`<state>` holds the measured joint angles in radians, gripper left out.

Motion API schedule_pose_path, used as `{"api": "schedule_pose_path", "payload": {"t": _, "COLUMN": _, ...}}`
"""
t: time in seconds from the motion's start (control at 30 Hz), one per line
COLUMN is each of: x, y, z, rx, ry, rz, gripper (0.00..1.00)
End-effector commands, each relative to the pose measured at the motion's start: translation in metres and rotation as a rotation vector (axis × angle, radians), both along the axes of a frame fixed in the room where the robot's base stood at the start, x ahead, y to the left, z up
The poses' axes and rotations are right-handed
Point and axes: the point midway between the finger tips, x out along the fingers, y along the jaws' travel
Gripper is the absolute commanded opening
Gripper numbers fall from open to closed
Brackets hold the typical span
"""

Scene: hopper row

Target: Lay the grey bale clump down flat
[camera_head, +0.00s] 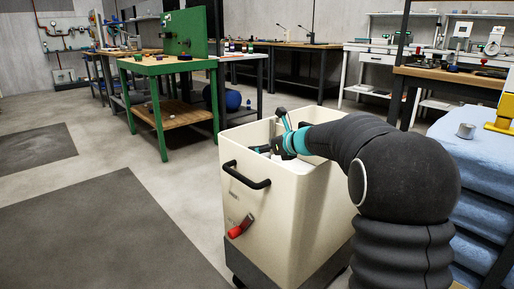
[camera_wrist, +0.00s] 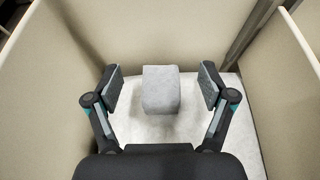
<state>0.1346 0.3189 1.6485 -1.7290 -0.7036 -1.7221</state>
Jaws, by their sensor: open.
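The grey bale clump (camera_wrist: 161,90) is a small soft-looking block inside the cream hopper (camera_head: 305,205). In the wrist view it stands out above a pale, whitish surface in the hopper, between my fingers with a gap on each side. My gripper (camera_wrist: 160,88) is open, its two dark pads apart and not touching the clump. In the head view my gripper (camera_head: 279,138) reaches down into the hopper's top opening, and the hopper walls hide the clump there. I cannot tell exactly how the clump rests on the surface below.
The hopper's walls (camera_wrist: 60,70) rise close around my gripper. The hopper has a black handle (camera_head: 246,176) and a red-ended lever (camera_head: 240,227). Blue stacked material (camera_head: 478,170) with a metal cup (camera_head: 466,131) stands to the right. A green workbench (camera_head: 165,68) stands behind; the floor at left is clear.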

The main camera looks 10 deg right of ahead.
Motion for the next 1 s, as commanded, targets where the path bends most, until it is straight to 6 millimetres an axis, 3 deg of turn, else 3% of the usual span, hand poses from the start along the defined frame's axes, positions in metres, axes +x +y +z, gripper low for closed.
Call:
{"api": "schedule_pose_path", "payload": {"t": 0.2, "x": -0.034, "y": -0.026, "z": 0.018, "rx": 0.000, "ry": -0.001, "rz": -0.003, "gripper": 0.82}}
{"api": "schedule_pose_path", "payload": {"t": 0.4, "x": -0.054, "y": -0.040, "z": 0.028, "rx": 0.000, "ry": 0.000, "rz": -0.001, "gripper": 0.82}}
{"api": "schedule_pose_path", "payload": {"t": 0.87, "x": -0.061, "y": -0.044, "z": 0.031, "rx": 0.000, "ry": 0.000, "rz": 0.000, "gripper": 0.82}}
{"api": "schedule_pose_path", "payload": {"t": 1.0, "x": -0.062, "y": -0.044, "z": 0.043, "rx": 0.042, "ry": 0.001, "rz": -0.049, "gripper": 0.82}}
